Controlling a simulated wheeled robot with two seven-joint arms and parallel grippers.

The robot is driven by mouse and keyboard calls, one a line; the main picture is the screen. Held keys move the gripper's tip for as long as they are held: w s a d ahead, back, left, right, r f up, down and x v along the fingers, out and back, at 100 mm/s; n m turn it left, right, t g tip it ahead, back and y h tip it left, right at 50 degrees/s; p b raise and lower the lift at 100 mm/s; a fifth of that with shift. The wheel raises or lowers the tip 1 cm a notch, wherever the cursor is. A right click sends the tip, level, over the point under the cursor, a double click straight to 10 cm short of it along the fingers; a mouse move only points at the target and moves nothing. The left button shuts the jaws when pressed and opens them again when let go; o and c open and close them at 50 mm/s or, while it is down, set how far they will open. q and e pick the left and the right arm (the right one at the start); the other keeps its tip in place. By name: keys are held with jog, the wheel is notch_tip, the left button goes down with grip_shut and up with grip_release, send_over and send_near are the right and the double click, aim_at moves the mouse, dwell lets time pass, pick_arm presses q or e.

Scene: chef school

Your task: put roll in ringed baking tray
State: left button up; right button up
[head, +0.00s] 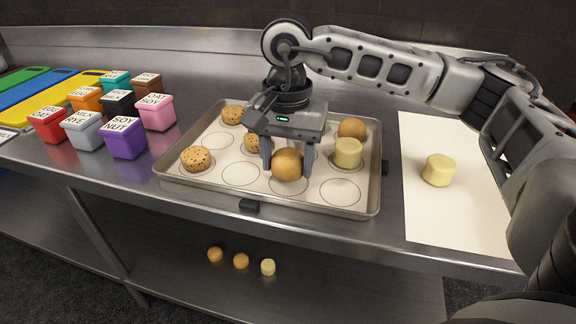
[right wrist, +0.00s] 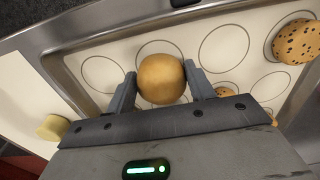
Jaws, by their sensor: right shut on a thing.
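My right gripper (head: 286,168) is shut on a smooth golden-brown roll (head: 288,165). In the right wrist view the roll (right wrist: 161,79) sits between the two fingers (right wrist: 162,88). The roll is over a front ring of the ringed baking tray (head: 368,187); I cannot tell whether it touches the tray. Several seeded rolls lie on rings, among them one at the front left (head: 196,158) and one at the back left (head: 232,114). Another smooth brown roll (head: 352,129) and a pale roll (head: 348,152) are at the tray's right side. My left gripper is not in view.
A pale roll (head: 439,170) lies on a white sheet (head: 425,220) right of the tray. Labelled tubs, such as the purple one (head: 123,138), stand left of it, with coloured boards (head: 45,92) farther left. Rings at the tray's front (head: 240,174) are free.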

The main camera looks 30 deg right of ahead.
aim_at(288, 154)
jog(key=shift+f, duration=1)
jog(key=shift+f, duration=0.15)
jog(key=o, duration=1)
jog(key=shift+c, duration=0.2)
notch_tip(288, 154, up, 12)
jog(key=shift+r, duration=0.2)
